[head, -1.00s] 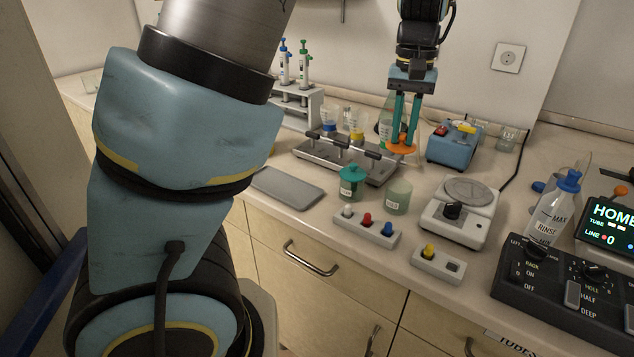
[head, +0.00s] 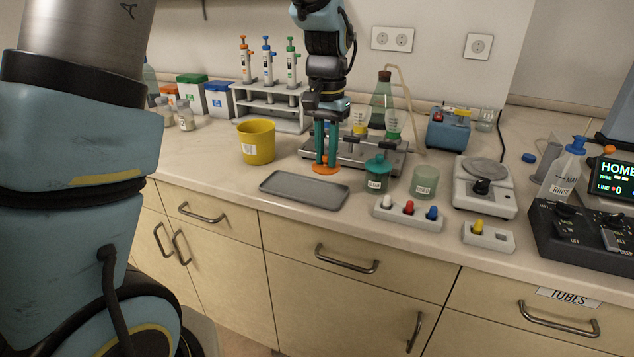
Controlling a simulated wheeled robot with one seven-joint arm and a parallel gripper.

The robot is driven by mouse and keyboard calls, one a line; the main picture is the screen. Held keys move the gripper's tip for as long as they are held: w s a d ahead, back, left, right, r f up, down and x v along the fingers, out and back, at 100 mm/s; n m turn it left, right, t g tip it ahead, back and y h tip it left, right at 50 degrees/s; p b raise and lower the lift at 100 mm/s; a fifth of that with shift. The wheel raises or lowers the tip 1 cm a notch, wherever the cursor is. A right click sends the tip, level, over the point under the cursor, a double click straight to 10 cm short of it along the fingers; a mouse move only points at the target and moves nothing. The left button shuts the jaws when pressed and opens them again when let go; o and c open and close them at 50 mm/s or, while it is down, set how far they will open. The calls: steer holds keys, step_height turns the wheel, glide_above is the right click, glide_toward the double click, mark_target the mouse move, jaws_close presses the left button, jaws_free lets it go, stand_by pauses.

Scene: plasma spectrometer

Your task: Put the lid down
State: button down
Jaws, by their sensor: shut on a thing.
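My gripper (head: 326,165) is shut on an orange lid (head: 325,169), its two teal fingers pointing down. The lid is just behind the back edge of a flat grey tray (head: 305,191); whether it touches the counter or hangs slightly above I cannot tell. The tray is empty. A jar with a teal lid (head: 377,166) stands right of the tray. An open greenish jar (head: 424,183) stands beside it, with no lid on it.
Behind my gripper is a metal rack (head: 368,154) with cups. A yellow bucket (head: 256,143) stands left, with a pipette stand (head: 270,105) behind it. Coloured stoppers in a block (head: 408,212), a scale (head: 485,186) and a control box (head: 580,236) are right. The front-left counter is clear.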

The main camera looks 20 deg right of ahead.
mark_target(325, 194)
steer(key=shift+f+p, duration=0.5)
steer(key=shift+f, duration=2.7)
steer(key=shift+f, duration=0.2)
steer(key=c, duration=0.8)
jaws_free()
steer(key=shift+r, duration=0.1)
